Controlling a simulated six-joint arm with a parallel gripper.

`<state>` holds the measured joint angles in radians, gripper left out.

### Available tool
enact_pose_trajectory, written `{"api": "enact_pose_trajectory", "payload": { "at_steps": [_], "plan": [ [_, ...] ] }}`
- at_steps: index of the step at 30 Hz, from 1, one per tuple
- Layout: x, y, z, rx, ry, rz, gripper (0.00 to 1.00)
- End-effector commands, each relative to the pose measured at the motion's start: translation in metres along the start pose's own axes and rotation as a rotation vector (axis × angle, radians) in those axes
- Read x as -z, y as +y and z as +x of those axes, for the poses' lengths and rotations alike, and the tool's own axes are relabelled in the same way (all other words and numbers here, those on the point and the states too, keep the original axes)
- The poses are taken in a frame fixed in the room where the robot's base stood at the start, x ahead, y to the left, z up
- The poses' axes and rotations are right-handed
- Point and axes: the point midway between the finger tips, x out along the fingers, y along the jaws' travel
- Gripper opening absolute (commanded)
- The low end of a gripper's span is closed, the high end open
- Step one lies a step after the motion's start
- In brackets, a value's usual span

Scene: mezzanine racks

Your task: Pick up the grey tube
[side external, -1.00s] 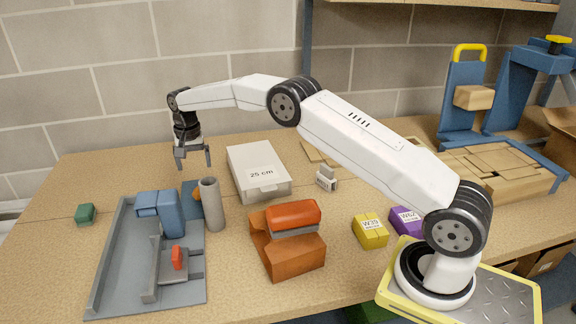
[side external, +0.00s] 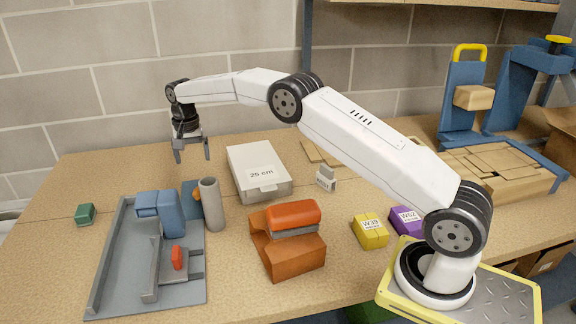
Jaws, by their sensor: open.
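The grey tube (side external: 212,206) stands upright, slightly tilted in the picture, on the table beside the right edge of a grey fixture tray. It touches or nearly touches a blue upright plate on that tray; I cannot tell which. My gripper (side external: 192,158) is open and empty, pointing down. In the picture it hangs above and a little left of the tube, apart from it. The whole front of the tube shows; its far side is hidden.
The grey fixture tray (side external: 110,285) holds blue blocks and a red part. A white box (side external: 262,178) labelled 25 cm stands right of the tube. An orange block stack (side external: 290,250) is nearer. A green block (side external: 85,214) lies left. Yellow (side external: 370,231) and purple (side external: 405,219) blocks lie right.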

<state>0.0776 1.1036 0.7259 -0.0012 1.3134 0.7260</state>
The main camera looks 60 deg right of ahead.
Motion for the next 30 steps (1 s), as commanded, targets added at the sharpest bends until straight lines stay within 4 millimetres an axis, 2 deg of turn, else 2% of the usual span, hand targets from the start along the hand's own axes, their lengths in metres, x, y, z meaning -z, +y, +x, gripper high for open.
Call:
{"api": "enact_pose_trajectory", "payload": {
  "at_steps": [22, 26, 30],
  "plan": [
    [0.000, 0.000, -0.003, 0.001, 0.001, 0.000, 1.00],
    [0.001, 0.000, -0.019, 0.003, 0.003, 0.000, 1.00],
    [0.001, -0.001, -0.050, 0.004, 0.004, 0.000, 1.00]
  ]
}}
